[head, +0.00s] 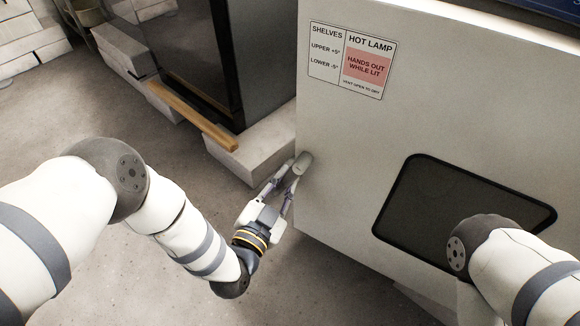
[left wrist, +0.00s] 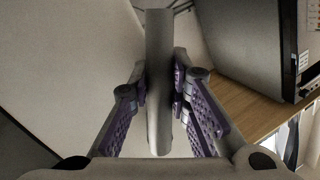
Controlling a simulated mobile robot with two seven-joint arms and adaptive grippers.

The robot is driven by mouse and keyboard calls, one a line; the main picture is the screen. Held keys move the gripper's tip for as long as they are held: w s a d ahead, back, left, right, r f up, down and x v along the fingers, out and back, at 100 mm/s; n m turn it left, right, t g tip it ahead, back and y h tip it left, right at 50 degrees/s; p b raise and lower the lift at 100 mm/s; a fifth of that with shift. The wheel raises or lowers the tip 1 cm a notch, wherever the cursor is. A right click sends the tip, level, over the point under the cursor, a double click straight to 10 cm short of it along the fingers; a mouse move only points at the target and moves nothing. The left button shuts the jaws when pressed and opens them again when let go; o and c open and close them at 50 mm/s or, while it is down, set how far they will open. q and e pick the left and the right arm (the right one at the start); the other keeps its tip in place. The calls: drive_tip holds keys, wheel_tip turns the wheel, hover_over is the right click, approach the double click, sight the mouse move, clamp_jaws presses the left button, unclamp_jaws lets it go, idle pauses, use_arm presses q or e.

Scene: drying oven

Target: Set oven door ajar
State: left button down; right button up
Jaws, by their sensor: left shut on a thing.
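The oven door (head: 345,125) is a large pale panel filling the right of the head view, with a dark window (head: 460,205) low on it. Its grey handle (head: 303,161) sits near the left edge of the panel. My left gripper (head: 291,177) is shut on the handle. In the left wrist view the handle (left wrist: 158,60) stands as an upright bar between the purple-padded fingers of my left gripper (left wrist: 160,88). Whether there is a gap at the door's edge cannot be told. My right arm shows at the lower right, and its gripper is not in view.
A label sheet (head: 352,60) about shelves and a hot lamp is on the panel. A dark glossy cabinet (head: 265,60) and a wooden strip (head: 193,116) stand behind, to the left. Pale blocks (head: 125,48) lie near them. Bare floor (head: 150,155) is clear at the left.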

use_arm(q)
drive_tip(key=c, duration=1.5)
unclamp_jaws()
drive_tip(key=v, duration=1.2)
